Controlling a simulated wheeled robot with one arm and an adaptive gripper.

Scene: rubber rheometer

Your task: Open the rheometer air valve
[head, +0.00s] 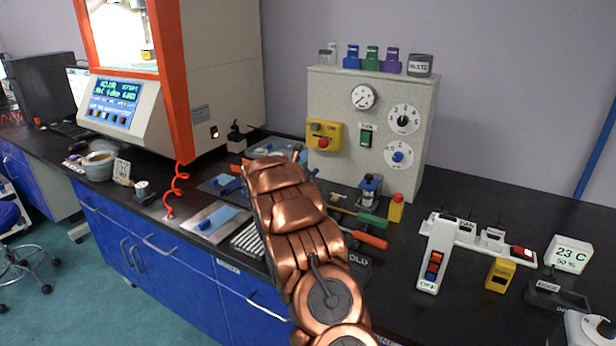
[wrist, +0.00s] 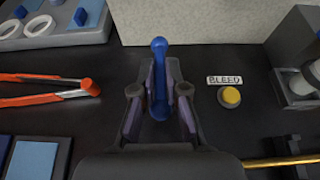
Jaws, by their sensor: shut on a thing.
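A blue lever handle (wrist: 158,48), which looks like the air valve's, stands between the fingers of my gripper (wrist: 160,78) in the wrist view. The fingers are shut on it from both sides, and its rounded end sticks out beyond the fingertips. The valve body under the handle is hidden by my gripper. In the head view my copper arm covers the gripper and the valve. The rheometer (head: 190,70), with an orange frame and a blue lit display, stands at the back left.
A yellow button (wrist: 229,97) with a BLEED label (wrist: 225,80) is right of my gripper. Orange-handled pliers (wrist: 50,85) lie to the left. A grey panel box (head: 365,125) with a gauge and dials stands behind. A power strip (head: 465,235) lies on the bench's right.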

